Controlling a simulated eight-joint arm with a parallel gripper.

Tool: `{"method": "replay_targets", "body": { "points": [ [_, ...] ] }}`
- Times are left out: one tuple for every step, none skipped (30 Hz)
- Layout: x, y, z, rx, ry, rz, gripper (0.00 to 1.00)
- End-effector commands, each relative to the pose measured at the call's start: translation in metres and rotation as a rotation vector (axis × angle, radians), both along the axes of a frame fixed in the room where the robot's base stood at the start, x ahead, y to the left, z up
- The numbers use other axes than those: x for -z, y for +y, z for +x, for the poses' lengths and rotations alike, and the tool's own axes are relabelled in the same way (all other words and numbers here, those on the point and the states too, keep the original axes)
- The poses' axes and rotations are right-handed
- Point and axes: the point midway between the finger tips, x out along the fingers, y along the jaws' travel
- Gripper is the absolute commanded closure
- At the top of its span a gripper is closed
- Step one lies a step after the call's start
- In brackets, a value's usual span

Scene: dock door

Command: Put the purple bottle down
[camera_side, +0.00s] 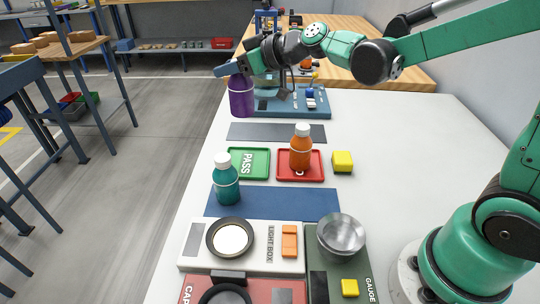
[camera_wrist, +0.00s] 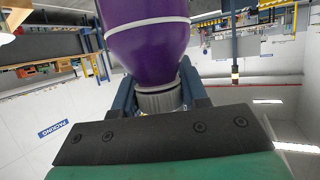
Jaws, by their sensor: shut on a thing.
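My gripper (camera_side: 236,70) is at the far left end of the white table in the side view. It is shut on the purple bottle (camera_side: 241,97), holding it by its cap end. The bottle looks upright in the side view. Its lower end is near the table's left edge, and I cannot tell whether it touches the surface. In the wrist view the purple bottle (camera_wrist: 145,40), with a pale band, fills the top middle. Its ribbed cap (camera_wrist: 160,98) sits between my fingers.
A blue tray (camera_side: 315,105) with small parts lies right of the bottle. A grey strip (camera_side: 275,133) lies in front. Nearer are a green PASS tray (camera_side: 258,163), a red tray (camera_side: 313,178) under an orange bottle (camera_side: 301,150), a teal bottle (camera_side: 226,182) and a yellow block (camera_side: 343,161).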

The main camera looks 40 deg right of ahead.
Motion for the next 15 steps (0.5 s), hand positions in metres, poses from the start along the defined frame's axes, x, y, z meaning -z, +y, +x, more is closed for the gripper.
{"method": "replay_targets", "body": {
  "points": [
    [0.011,0.0,0.0,0.0,0.0,0.0,1.0],
    [0.018,0.0,0.0,0.0,0.0,0.0,1.0],
    [0.027,0.0,0.001,-0.001,0.0,0.0,1.0],
    [0.034,0.0,0.001,-0.001,0.0,0.0,1.0],
    [0.04,0.0,0.001,-0.001,0.0,-0.001,1.0],
    [0.049,0.0,0.0,-0.001,0.0,-0.001,1.0],
    [0.055,0.0,0.001,-0.001,0.0,-0.001,1.0],
    [0.061,0.0,0.001,-0.001,0.0,-0.001,1.0],
    [0.069,0.0,0.0,-0.001,0.0,-0.001,1.0],
    [0.074,0.0,0.0,-0.001,0.0,-0.001,1.0],
    [0.078,0.0,0.0,-0.001,0.0,-0.001,1.0],
    [0.082,0.0,0.0,-0.001,0.0,-0.001,1.0],
    [0.085,0.0,0.0,-0.001,0.0,-0.001,1.0],
    [0.087,0.0,0.0,-0.002,0.0,0.0,1.0],
    [0.089,0.0,0.0,-0.002,0.0,0.0,1.0]
  ]
}}
